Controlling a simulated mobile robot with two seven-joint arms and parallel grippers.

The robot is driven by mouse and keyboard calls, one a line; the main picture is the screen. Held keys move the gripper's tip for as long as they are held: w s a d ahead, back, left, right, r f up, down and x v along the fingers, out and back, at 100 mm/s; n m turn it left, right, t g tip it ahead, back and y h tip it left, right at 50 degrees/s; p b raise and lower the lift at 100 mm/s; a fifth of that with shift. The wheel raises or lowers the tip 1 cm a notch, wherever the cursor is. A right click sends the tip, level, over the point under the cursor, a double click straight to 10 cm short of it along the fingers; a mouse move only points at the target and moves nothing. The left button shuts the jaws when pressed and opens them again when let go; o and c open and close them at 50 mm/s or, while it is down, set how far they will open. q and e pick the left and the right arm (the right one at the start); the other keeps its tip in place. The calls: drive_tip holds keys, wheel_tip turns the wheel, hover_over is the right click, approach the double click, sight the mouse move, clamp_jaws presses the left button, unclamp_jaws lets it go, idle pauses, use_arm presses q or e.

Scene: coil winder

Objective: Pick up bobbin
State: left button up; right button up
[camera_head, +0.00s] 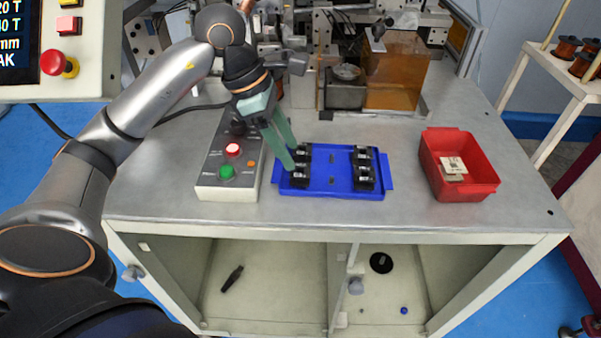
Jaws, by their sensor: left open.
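Several small black bobbins stand in two columns on a blue tray (333,174) on the grey table. One column, with a bobbin (301,179) at its front, is on the tray's left side. The other, with a bobbin (363,178), is on its right side. My left gripper (289,160) reaches down from above with its green fingers at the left column. The fingers are apart, and one tip overlaps the left bobbins in the view. I cannot tell whether it touches them. My right gripper is not in view.
A grey control box (228,170) with red and green buttons stands left of the tray. A red bin (457,165) holding a labelled block stands to the right. The winding machine (350,60) with an amber guard fills the back. Bare table lies between tray and bin.

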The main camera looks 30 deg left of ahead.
sight(297, 164)
use_arm(q)
drive_tip(key=shift+x, duration=2.7)
drive_tip(key=shift+s, duration=0.1)
clamp_jaws()
drive_tip(key=shift+r, duration=0.1)
drive_tip(key=shift+r, duration=0.25)
drive_tip(key=r, duration=0.3)
drive_tip(key=shift+s+d+r, duration=0.15)
drive_tip(key=shift+s+r, duration=0.05)
drive_tip(key=shift+s, duration=0.1)
drive_tip(key=s+d+r, duration=0.6)
drive_tip(key=s+r, duration=0.2)
drive_tip(key=s, duration=0.3)
drive_tip(key=shift+s+d+r+p, duration=0.25)
drive_tip(key=shift+s+r+p, duration=0.05)
drive_tip(key=shift+s+r, duration=0.1)
drive_tip(key=shift+w, duration=0.15)
